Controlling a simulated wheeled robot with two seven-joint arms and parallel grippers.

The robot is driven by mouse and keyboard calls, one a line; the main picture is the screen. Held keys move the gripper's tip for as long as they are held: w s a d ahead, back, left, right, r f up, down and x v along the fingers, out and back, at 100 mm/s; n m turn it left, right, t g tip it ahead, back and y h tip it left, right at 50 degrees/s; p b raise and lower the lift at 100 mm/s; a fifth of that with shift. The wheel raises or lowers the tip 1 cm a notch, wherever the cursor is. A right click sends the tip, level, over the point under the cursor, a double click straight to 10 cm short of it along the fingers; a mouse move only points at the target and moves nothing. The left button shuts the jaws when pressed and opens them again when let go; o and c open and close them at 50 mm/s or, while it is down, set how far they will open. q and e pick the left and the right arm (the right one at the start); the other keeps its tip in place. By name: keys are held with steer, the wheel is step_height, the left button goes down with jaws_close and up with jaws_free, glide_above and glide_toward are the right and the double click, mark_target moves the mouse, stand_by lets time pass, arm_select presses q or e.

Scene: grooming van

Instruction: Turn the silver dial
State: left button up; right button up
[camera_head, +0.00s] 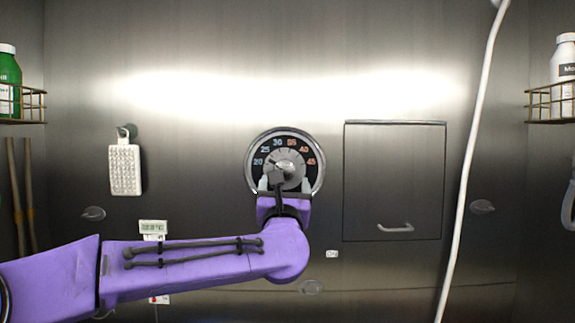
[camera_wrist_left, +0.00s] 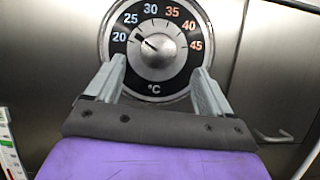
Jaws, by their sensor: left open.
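The silver dial (camera_head: 289,163) is a round knob at the centre of a black temperature scale with a chrome rim, on the steel wall. In the left wrist view the silver dial (camera_wrist_left: 158,47) shows a dark pointer aimed up-left, between 20 and 25. My left gripper (camera_head: 285,184) is open, just below and in front of the dial. In the left wrist view its fingertips (camera_wrist_left: 159,66) lie on either side of the knob's lower part, over the scale, with gaps to the knob. I cannot tell their distance from the wall. My right gripper is not in view.
A steel hatch (camera_head: 394,175) with a handle is right of the dial. A white hose (camera_head: 476,140) hangs beyond it. Wire racks at both edges hold a green bottle (camera_head: 9,80) and a white bottle (camera_head: 564,62). A white pad (camera_head: 125,169) hangs left, above a small display (camera_head: 152,227).

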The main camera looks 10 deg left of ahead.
mark_target(284, 171)
arm_select(q)
steer(key=p+x, duration=0.4)
steer(key=x, duration=0.3)
steer(key=shift+a+r, duration=0.15)
steer(key=shift+r, duration=0.05)
steer(key=shift+w, duration=0.3)
steer(key=shift+s, duration=0.1)
steer(key=c, duration=1)
